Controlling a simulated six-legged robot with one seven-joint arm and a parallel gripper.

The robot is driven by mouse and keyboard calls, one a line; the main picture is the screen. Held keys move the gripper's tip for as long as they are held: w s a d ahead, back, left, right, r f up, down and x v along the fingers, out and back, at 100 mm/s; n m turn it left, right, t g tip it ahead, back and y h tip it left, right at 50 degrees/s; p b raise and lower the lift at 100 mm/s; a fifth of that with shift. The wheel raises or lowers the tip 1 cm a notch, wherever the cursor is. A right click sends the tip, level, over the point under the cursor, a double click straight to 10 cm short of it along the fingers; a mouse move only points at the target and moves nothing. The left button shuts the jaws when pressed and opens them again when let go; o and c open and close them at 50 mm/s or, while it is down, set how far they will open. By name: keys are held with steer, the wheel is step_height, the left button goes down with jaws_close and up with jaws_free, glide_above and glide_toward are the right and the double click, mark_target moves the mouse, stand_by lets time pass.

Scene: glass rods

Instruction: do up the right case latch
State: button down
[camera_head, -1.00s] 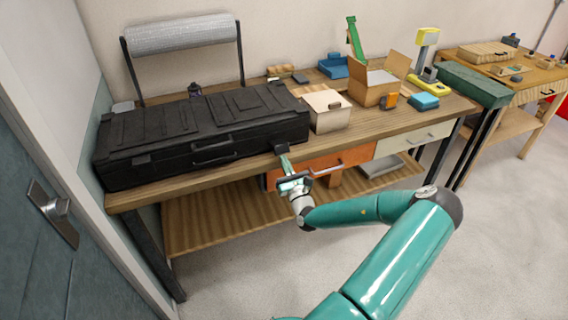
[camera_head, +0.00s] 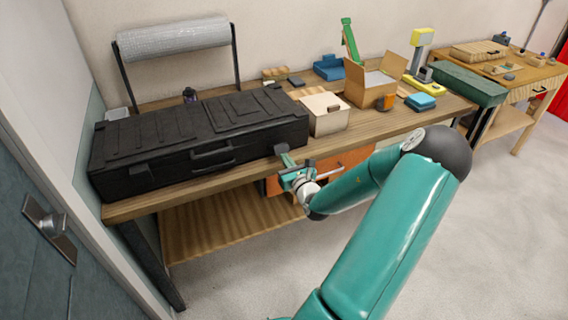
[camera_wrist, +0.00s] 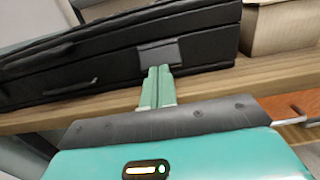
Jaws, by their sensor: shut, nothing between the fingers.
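The black case (camera_head: 200,140) lies closed along the left part of the workbench, and its front also fills the upper left of the wrist view (camera_wrist: 110,62). The right latch (camera_wrist: 158,52) is a dark grey plate on the case front near its right end, flat against the front as far as I can see. My gripper (camera_head: 283,149) is at the right latch, and its two green fingers (camera_wrist: 157,72) are shut together with nothing between them. The fingertips overlap the lower edge of the latch in the wrist view; I cannot tell if they touch. The left latch (camera_head: 141,173) is on the front's left.
A light wooden box (camera_head: 325,113) stands close right of the case. An open cardboard box (camera_head: 370,82) and small blue and yellow items are farther right. A roll of wrap (camera_head: 173,37) stands behind. An orange drawer (camera_head: 345,161) is below the bench top.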

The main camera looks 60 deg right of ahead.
mark_target(284, 145)
steer(key=r+g+y, duration=0.2)
steer(key=r+g, duration=0.1)
steer(key=shift+w+d, duration=0.2)
steer(key=shift+w, duration=0.2)
steer(key=shift+w+r+g+y, duration=0.1)
steer(key=shift+r+g+y, duration=0.15)
steer(key=shift+g, duration=0.25)
steer(key=shift+w+r+g+y, duration=0.1)
steer(key=shift+g+y, duration=0.15)
steer(key=shift+g, duration=0.25)
steer(key=shift+w+d+r, duration=0.25)
steer(key=shift+r, duration=0.2)
steer(key=shift+w+d+r+g+y, duration=0.3)
steer(key=shift+w+r+g+y, duration=0.1)
steer(key=shift+w+r+g, duration=0.25)
steer(key=shift+s, duration=0.15)
steer(key=shift+r, duration=0.9)
